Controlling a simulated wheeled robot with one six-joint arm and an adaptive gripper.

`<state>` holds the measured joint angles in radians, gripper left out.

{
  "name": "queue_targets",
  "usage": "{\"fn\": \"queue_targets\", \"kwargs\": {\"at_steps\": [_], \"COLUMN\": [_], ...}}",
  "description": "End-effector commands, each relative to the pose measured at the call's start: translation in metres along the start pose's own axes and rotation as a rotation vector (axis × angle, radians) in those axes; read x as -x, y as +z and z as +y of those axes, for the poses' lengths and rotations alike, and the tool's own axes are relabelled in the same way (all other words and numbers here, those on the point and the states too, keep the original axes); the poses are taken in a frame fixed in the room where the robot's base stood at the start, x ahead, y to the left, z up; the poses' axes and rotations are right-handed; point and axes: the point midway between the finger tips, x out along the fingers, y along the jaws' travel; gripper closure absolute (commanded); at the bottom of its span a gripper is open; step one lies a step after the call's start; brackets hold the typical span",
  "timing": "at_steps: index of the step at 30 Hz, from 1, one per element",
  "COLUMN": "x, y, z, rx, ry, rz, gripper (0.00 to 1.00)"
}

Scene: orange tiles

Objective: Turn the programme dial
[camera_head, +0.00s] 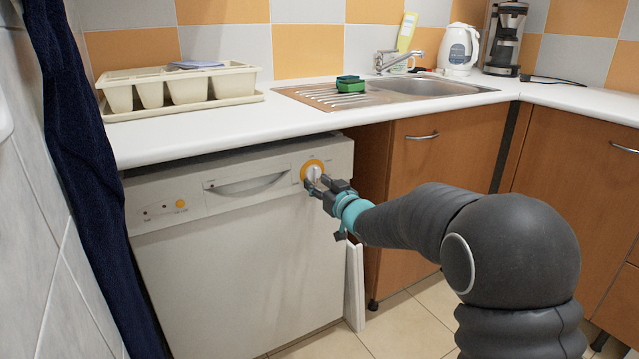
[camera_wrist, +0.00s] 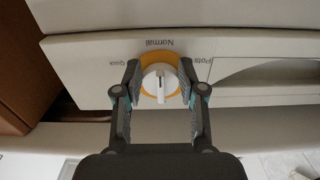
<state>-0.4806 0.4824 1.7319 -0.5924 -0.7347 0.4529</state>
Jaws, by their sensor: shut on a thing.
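The programme dial (camera_head: 314,171) is a white knob on an orange ring at the right end of the dishwasher's front panel. In the wrist view the dial (camera_wrist: 160,84) sits between my fingers, with its ridge and dark mark running up and down the picture. The labels around it show upside down there: "Normal" above, "Quick", partly hidden, to the left and "Pots" to the right. My gripper (camera_head: 316,187) is at the dial and shut on it; it also shows in the wrist view (camera_wrist: 160,85). The white dishwasher (camera_head: 240,270) stands under the worktop with its door closed.
The white worktop (camera_head: 200,133) overhangs just above the panel. The dishwasher's door handle (camera_head: 247,185) is left of the dial. Wooden cabinets (camera_head: 420,155) stand to the right, and a dark blue curtain (camera_head: 85,180) hangs at the left. Floor shows in front.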

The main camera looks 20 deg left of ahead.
Motion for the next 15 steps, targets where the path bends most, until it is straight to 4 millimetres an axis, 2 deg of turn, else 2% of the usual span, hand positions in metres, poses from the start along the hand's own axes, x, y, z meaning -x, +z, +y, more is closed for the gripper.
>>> {"fn": "queue_targets", "kwargs": {"at_steps": [13, 14, 15], "x": [-0.0005, -0.0005, -0.0005], "y": [-0.0014, -0.0014, -0.0014], "z": [-0.0010, -0.0009, -0.0009], "rx": [-0.010, -0.010, -0.010], "ry": [-0.001, -0.001, -0.001], "rz": [0.003, 0.003, 0.003], "gripper": [0.95, 0.57, 0.47]}}
